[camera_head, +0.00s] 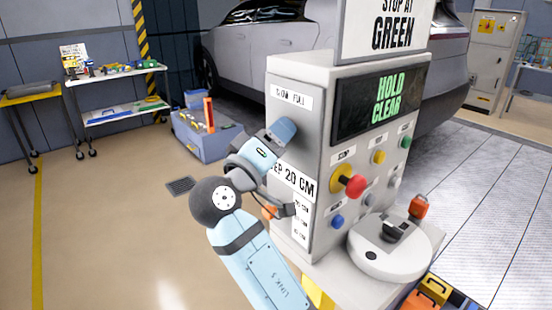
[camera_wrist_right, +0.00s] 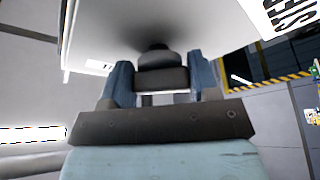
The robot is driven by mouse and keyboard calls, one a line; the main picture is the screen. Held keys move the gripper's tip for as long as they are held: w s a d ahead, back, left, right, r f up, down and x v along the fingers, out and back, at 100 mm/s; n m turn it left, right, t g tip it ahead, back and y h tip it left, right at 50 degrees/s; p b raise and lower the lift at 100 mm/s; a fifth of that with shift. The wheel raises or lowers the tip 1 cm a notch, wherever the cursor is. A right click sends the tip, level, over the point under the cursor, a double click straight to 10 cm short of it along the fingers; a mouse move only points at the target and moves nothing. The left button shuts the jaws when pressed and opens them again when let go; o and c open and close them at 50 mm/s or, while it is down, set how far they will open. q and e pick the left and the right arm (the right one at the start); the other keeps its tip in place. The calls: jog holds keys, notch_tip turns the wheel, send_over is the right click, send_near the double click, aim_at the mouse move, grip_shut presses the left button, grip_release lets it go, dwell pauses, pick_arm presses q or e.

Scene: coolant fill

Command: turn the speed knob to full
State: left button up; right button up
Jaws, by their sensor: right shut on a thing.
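The speed knob is on the left side of the grey control console (camera_head: 312,80), under a label (camera_head: 291,97) that reads something like "SLOW FULL". My right gripper (camera_head: 284,130) reaches up to it from the lower left and hides it in the head view. In the right wrist view the dark round knob (camera_wrist_right: 158,60) stands out from the pale panel. The blue fingers of my right gripper (camera_wrist_right: 162,82) are on both sides of it, shut on it. The knob's pointer mark is not visible. My left gripper is not in view.
The console front has a "HOLD CLEAR" display (camera_head: 384,100), a red button (camera_head: 355,187) and several coloured buttons. A round white base (camera_head: 390,249) stands before it. A car (camera_head: 260,55) is behind. A blue-grey tool box (camera_head: 205,145) sits on the floor at left.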

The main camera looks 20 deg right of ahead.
jog(key=shift+f, duration=0.3)
jog(key=shift+r+m+b, duration=0.15)
jog(key=shift+m+b, duration=0.35)
jog(key=shift+b, duration=0.15)
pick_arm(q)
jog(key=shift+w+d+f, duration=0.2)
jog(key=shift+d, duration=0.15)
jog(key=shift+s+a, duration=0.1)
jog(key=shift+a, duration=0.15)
pick_arm(e)
jog(key=o, duration=0.9)
jog(key=shift+r, duration=0.1)
jog(key=shift+c, duration=0.2)
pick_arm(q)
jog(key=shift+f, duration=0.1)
pick_arm(e)
jog(key=shift+o, duration=0.3)
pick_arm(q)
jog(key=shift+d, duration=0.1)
